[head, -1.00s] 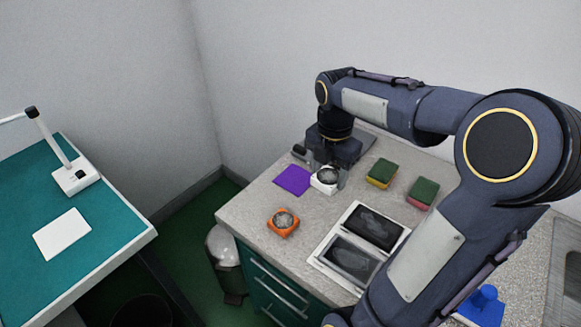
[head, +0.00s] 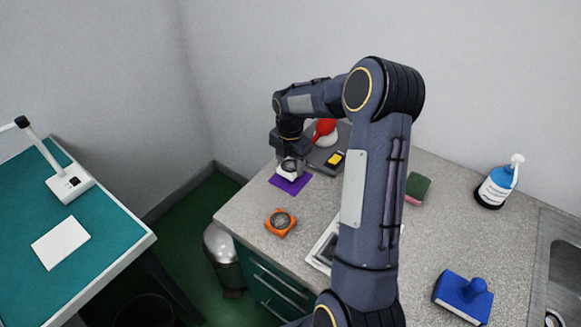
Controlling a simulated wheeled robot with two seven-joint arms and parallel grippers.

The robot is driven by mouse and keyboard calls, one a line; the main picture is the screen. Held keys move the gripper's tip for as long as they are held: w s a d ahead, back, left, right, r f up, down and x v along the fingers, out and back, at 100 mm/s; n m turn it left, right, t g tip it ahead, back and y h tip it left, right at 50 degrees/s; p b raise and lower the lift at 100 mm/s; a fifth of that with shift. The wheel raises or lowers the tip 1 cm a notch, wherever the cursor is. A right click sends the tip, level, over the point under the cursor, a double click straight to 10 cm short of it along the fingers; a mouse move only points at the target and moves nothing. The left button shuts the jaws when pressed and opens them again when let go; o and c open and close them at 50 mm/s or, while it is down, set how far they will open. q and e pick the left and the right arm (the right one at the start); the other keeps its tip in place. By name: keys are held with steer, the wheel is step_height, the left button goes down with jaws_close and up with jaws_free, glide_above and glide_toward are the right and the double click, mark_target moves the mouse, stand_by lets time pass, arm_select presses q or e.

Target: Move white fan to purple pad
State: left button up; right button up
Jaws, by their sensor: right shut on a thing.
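The white fan (head: 287,173) is small and square with a dark round middle. It is at the back left of the grey counter in the head view. My right gripper (head: 290,160) is shut on it from above and partly hides it. The purple pad (head: 290,185) lies flat on the counter, with the fan over its upper part. I cannot tell whether the fan touches the pad or is just above it. My left gripper is not in view.
An orange fan (head: 281,222) sits in front of the pad. A grey tray (head: 325,158) stands behind. My arm hides much of the counter's middle.

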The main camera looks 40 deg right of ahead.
steer(key=shift+f, duration=1.25)
steer(key=shift+f, duration=0.2)
steer(key=o, duration=1)
steer(key=shift+r, duration=0.2)
